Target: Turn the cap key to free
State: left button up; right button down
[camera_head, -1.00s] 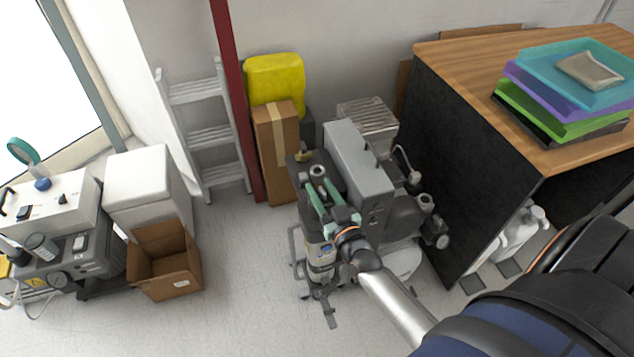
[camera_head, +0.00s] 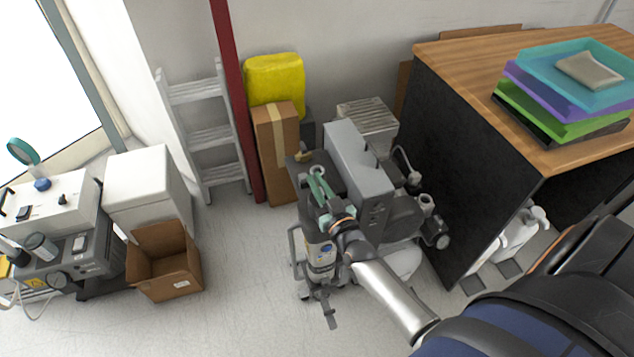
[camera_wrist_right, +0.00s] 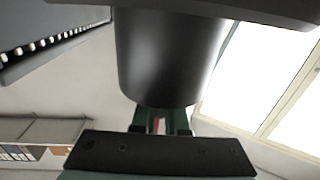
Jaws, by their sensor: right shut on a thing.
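The grey compressor unit (camera_head: 357,165) stands on the floor left of the desk. My right gripper (camera_head: 317,180) reaches it from the lower right, its green fingers close together at the unit's left top. The cap key is not clearly visible; the fingers cover that spot, and the thing between them is too small to name by sight. In the right wrist view a large dark cylinder (camera_wrist_right: 170,55) hides much of the fingers (camera_wrist_right: 160,122). A small red and white patch (camera_wrist_right: 159,127) shows between them. My left gripper is not in view.
The wooden desk (camera_head: 470,150) with stacked trays (camera_head: 580,65) stands on the right. Behind are a tall cardboard box (camera_head: 272,150), a red post (camera_head: 238,100) and a ladder (camera_head: 205,135). An open box (camera_head: 165,265) stands left. Floor between is clear.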

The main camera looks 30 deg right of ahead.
jog(key=shift+a+n+y, duration=0.1)
jog(key=shift+n+y, duration=0.4)
jog(key=shift+y, duration=0.3)
jog(key=c, duration=0.9)
grip_release()
jog(key=shift+c, duration=0.2)
jog(key=s, duration=1.2)
jog(key=shift+s+a, duration=0.25)
jog(key=shift+a, duration=0.15)
